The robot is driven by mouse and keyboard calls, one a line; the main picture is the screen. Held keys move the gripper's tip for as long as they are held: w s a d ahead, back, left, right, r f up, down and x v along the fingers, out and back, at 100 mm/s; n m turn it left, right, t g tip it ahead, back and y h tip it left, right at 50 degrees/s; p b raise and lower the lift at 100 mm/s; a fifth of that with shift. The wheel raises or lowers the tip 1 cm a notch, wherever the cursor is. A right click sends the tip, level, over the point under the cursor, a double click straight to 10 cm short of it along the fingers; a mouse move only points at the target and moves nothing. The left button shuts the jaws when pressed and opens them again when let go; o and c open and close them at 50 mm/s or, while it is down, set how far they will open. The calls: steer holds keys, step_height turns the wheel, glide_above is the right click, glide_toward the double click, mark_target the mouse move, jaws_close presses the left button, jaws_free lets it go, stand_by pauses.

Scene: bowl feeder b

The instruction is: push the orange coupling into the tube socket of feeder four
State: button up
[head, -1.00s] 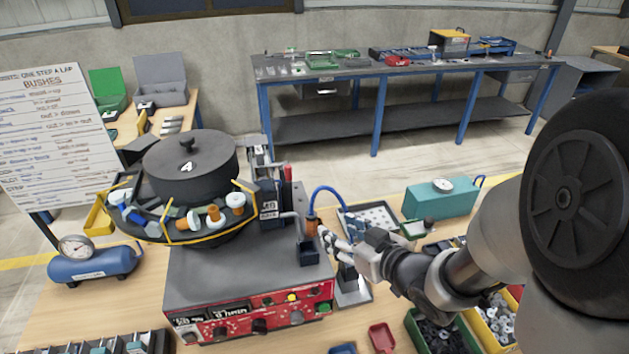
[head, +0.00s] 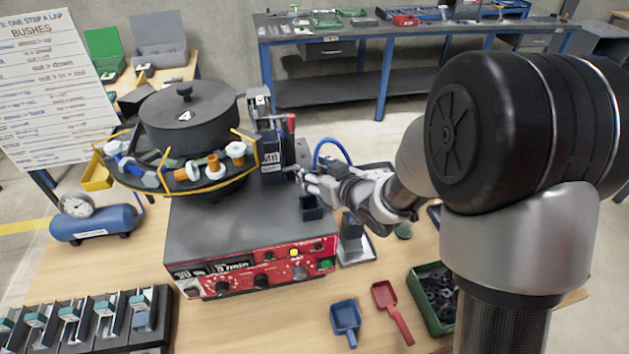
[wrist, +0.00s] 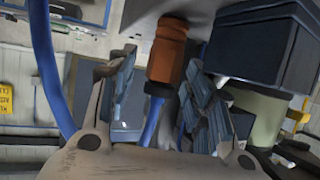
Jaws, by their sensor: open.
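Feeder four is the dark bowl (head: 190,125) marked 4, above a grey base with a red control panel (head: 250,268). The orange coupling (wrist: 167,50) stands between the two fingers of my open gripper (wrist: 160,92) in the wrist view, with a gap to each finger. A blue tube (wrist: 152,120) runs from its near end. Its far end meets a grey surface; I cannot tell how deep it sits. In the head view my gripper (head: 306,182) is at the feeder's right side and hides the coupling. The tube (head: 328,149) arches behind it. I cannot make out the socket mouth.
A dark block (head: 312,208) stands right below my gripper; a dark box (wrist: 250,45) is close to the right finger in the wrist view. A grey stand (head: 355,245) is to the right. Blue (head: 345,318) and red (head: 392,310) scoops lie in front.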

steer(key=shift+c, duration=0.6)
jaws_close()
